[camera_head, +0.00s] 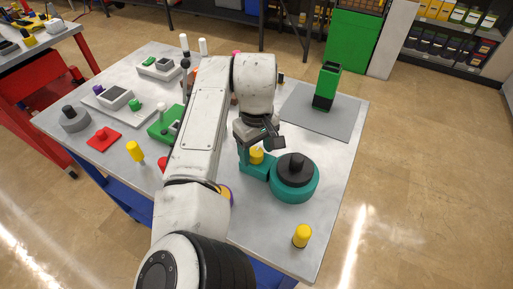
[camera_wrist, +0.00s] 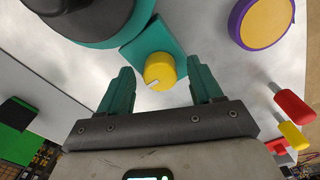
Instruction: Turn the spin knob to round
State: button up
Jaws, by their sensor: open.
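The spin knob (camera_head: 256,156) is a small yellow cylinder on a teal block beside the round teal pump body (camera_head: 293,188) with its black top. In the wrist view the yellow knob (camera_wrist: 159,70) shows a short white mark on its face, pointing to the lower left. My gripper (camera_wrist: 161,84) is open, with one teal finger on each side of the knob and visible gaps to both. In the head view my gripper (camera_head: 258,140) is right over the knob and partly hides it and its block. I cannot see any label for the knob's positions.
A yellow disc with a purple rim (camera_wrist: 267,22) lies near the pump. A yellow cylinder (camera_head: 302,236) stands at the table's near edge. A green and black block (camera_head: 326,88) stands on a grey mat (camera_head: 345,118). Several small parts crowd the table's left side.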

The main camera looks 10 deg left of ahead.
jog(key=shift+f, duration=0.3)
jog(key=shift+c, duration=0.5)
jog(key=c, duration=1)
jog(key=shift+o, duration=0.2)
